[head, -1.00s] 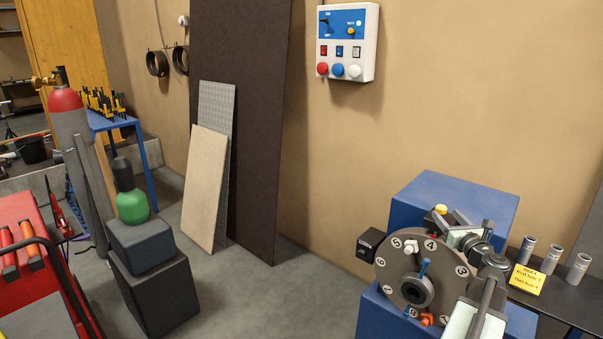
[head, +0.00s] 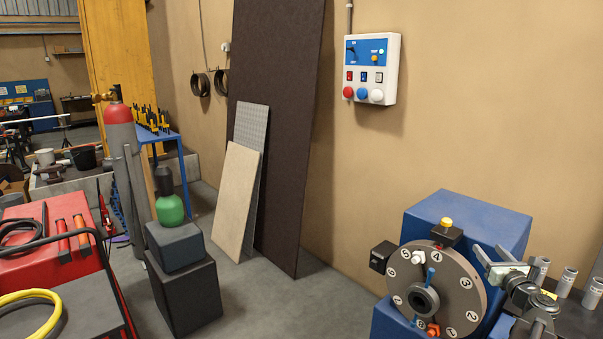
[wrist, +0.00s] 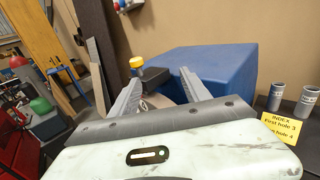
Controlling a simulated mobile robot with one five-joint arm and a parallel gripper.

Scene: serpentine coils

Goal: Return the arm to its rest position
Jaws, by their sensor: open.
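My gripper (head: 484,260) is at the lower right of the head view, just right of the grey numbered disc (head: 463,288), with its jaws pointing left. In the wrist view my gripper (wrist: 160,85) has its two grey fingers spread apart with nothing held between them. The disc stands at the front of a blue housing (head: 480,222). It carries a white pin by hole 5, a blue lever (head: 430,277) at its hub and an orange part (head: 433,329) low down. My folded arm hides part of the bench behind it.
A dark bench (head: 580,322) at the right holds several grey cylinders (head: 567,281). A yellow note (wrist: 279,130) shows in the wrist view. A control box (head: 371,69) hangs on the wall. Open floor lies between.

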